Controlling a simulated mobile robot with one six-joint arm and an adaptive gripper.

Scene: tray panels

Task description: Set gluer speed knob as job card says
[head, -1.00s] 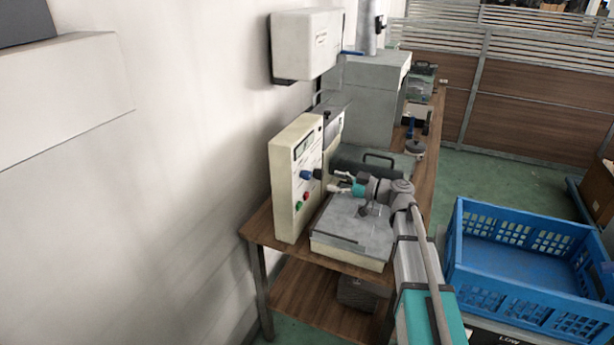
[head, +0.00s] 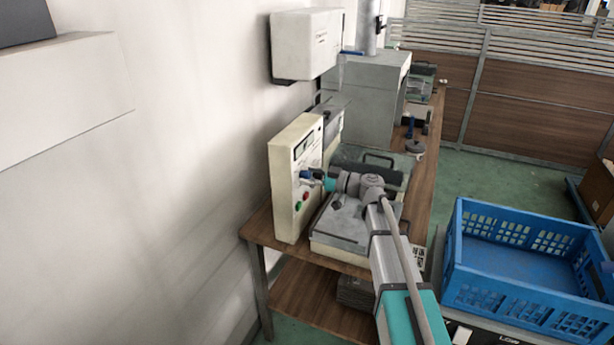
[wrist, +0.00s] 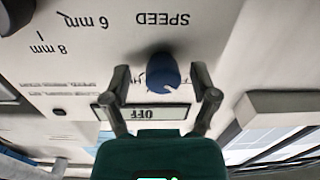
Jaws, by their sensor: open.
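The blue speed knob (wrist: 163,72) sits on the cream control panel under the label SPEED, which appears upside down in the wrist view. A small display (wrist: 150,113) beside it reads OFF. My gripper (wrist: 164,82) is open, with one finger on each side of the knob; I cannot tell whether either finger touches it. In the head view the gripper (head: 312,179) is at the panel (head: 283,187), by the blue knob (head: 305,174). I can make out no job card text.
Red and green buttons (head: 302,200) sit low on the panel. A grey-topped machine (head: 340,225) stands beside the panel on the wooden bench (head: 430,170). A blue crate (head: 520,270) stands at the right. Another dial shows beside 6 mm and 8 mm marks.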

